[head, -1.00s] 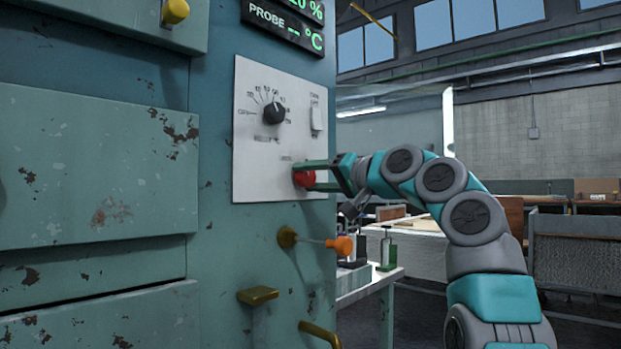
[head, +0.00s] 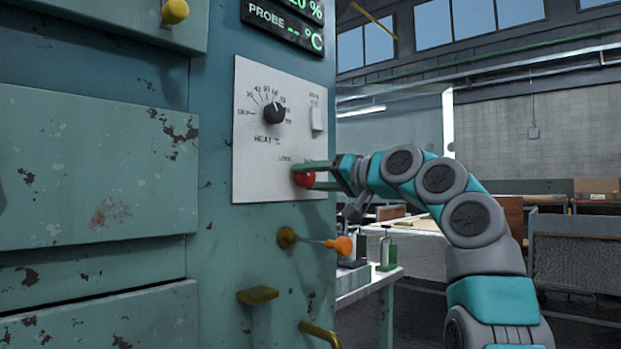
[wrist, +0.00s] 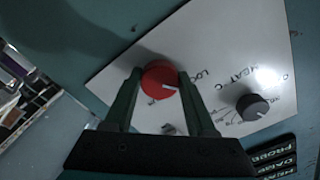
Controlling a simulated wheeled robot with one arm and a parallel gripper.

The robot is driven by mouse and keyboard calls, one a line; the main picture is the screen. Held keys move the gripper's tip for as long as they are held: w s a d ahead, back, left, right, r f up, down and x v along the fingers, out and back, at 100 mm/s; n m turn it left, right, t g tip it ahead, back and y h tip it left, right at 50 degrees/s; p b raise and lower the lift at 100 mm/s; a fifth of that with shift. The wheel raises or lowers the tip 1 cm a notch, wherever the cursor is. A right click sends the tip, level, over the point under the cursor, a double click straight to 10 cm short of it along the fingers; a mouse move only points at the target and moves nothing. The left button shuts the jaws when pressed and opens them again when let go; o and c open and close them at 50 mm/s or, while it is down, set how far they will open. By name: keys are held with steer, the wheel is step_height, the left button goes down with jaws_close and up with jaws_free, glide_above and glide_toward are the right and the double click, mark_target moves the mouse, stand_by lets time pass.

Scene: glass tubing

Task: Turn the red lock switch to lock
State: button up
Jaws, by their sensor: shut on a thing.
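The red lock switch (head: 302,179) is a round red knob low on the white control panel (head: 255,178). My gripper (head: 305,178) reaches it from the right, with its two green fingers shut on the knob, one above and one below in the head view. In the wrist view the red knob (wrist: 160,80) sits between the fingertips of my gripper (wrist: 159,82). A short pale mark shows on its face, pointing toward the right finger. Lettering beside the knob is partly readable as "LOC"; the rest is hidden or too small.
A black heat dial (head: 273,112) and a white rocker switch (head: 317,118) sit above on the panel. Below are an orange-tipped handle (head: 340,245) and brass handles (head: 258,295). A workbench (head: 360,290) stands to the right behind.

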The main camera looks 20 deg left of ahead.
steer(key=shift+a+f+n, duration=0.1)
steer(key=shift+f+n, duration=0.05)
steer(key=shift+n, duration=0.65)
steer(key=o, duration=1.4)
steer(key=shift+b+v, duration=0.95)
steer(key=shift+v, duration=3)
